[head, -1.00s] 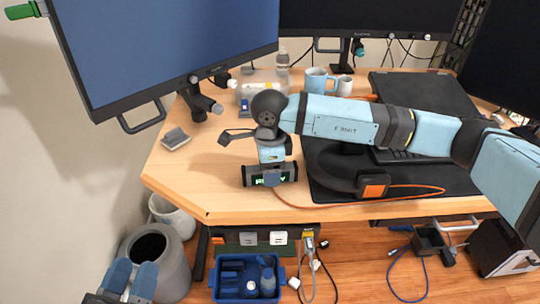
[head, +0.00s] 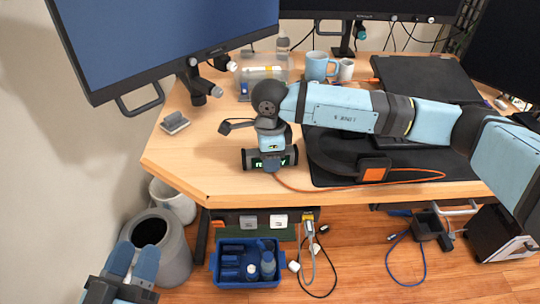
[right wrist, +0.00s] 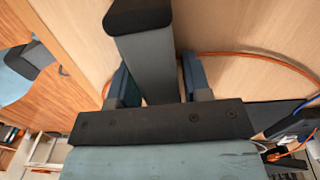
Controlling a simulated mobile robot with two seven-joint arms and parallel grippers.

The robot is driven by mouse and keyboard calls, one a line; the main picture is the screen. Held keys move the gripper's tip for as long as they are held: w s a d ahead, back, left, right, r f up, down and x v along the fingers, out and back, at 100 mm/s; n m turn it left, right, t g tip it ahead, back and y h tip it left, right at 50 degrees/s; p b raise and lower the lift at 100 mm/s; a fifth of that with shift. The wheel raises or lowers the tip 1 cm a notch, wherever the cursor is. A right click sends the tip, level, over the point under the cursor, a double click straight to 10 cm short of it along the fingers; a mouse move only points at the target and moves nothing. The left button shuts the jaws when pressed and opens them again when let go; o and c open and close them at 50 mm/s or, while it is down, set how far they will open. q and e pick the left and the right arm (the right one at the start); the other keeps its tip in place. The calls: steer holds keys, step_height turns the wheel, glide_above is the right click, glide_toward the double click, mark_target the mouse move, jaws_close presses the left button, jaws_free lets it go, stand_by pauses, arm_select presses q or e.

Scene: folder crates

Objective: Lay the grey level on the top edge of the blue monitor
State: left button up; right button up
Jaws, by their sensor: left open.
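The grey level (head: 287,158), a dark bar with black end caps and a lit green display, is at the desk's front edge. My right gripper (head: 270,166) points down over its middle. In the right wrist view the level (right wrist: 150,65) sits between the two blue fingers of my right gripper (right wrist: 158,80), which look closed against its sides. I cannot tell whether the level touches the desk. The blue monitor (head: 170,40) stands at the back left, its top edge out of view. My left gripper (head: 135,250) is open and empty at the bottom left, by a grey bin.
The wooden desk (head: 185,160) also holds a small grey stand (head: 174,122), a blue mug (head: 318,66), a dark laptop (head: 425,88) and an orange cable (head: 330,189). A blue crate (head: 225,280) and grey bin (head: 172,258) stand below. The desk left of the level is clear.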

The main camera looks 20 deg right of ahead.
steer(key=shift+r, duration=0.1)
stand_by(0.4)
steer(key=shift+r+p, duration=0.3)
steer(key=shift+r, duration=0.25)
steer(key=c, duration=0.7)
steer(key=shift+r+p, duration=2.5)
steer(key=shift+r, duration=2.5)
